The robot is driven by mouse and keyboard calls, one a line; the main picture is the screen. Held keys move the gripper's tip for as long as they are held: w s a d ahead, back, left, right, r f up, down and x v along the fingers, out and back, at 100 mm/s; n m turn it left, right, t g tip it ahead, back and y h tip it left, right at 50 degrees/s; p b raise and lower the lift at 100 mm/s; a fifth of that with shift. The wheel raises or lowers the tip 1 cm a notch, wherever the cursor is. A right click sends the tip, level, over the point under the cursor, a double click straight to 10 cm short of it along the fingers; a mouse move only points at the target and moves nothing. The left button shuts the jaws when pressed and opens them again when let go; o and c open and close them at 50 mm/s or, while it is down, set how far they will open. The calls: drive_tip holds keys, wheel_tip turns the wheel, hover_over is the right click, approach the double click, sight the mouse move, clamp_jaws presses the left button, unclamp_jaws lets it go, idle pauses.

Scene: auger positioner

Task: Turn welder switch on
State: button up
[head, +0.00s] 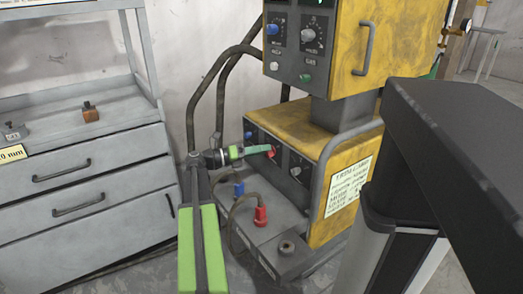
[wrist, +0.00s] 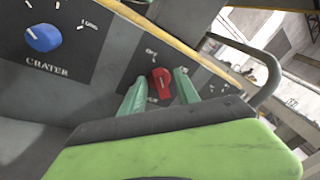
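The welder is a yellow machine (head: 345,115) with dark control panels. On its lower panel is a red rotary switch (head: 271,152), which also shows in the wrist view (wrist: 161,83) with small white markings around it, too small to read surely. My gripper (head: 262,150) is right at this panel, its green fingers pointing at the red switch. In the wrist view my gripper (wrist: 160,84) is open, with one finger on each side of the red switch. A small gap seems to show between the switch and each finger. Contact is hard to tell.
A blue CRATER knob (wrist: 44,38) sits left of the switch. Below the panel are a red cable plug (head: 261,215), a blue plug (head: 239,189) and dark cables. A bent grey guard bar (head: 330,170) runs along the right. A grey drawer cabinet (head: 85,180) stands left.

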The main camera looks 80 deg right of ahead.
drive_tip(key=shift+c, duration=0.4)
clamp_jaws()
drive_tip(key=m+t+p, duration=0.1)
drive_tip(key=m+p, duration=0.1)
drive_tip(key=m, duration=0.1)
drive_tip(key=a+m+t+p, duration=0.1)
drive_tip(key=m+p, duration=0.1)
drive_tip(key=m, duration=0.2)
drive_tip(key=s+m+t+p, duration=0.1)
drive_tip(key=m+p, duration=0.1)
drive_tip(key=m, duration=0.2)
drive_tip(key=shift+a+r+t+h+p, duration=0.15)
drive_tip(key=shift+r+t+h+p, duration=0.2)
drive_tip(key=shift+r+t+h, duration=0.05)
drive_tip(key=shift+s+a+f+m+t+h, duration=0.1)
drive_tip(key=shift+m+t+h, duration=0.2)
drive_tip(key=shift+m, duration=0.65)
drive_tip(key=shift+s+a+f+m+t+h, duration=0.15)
drive_tip(key=shift+m+t, duration=0.25)
drive_tip(key=shift+m, duration=0.55)
drive_tip(key=shift+r, duration=0.1)
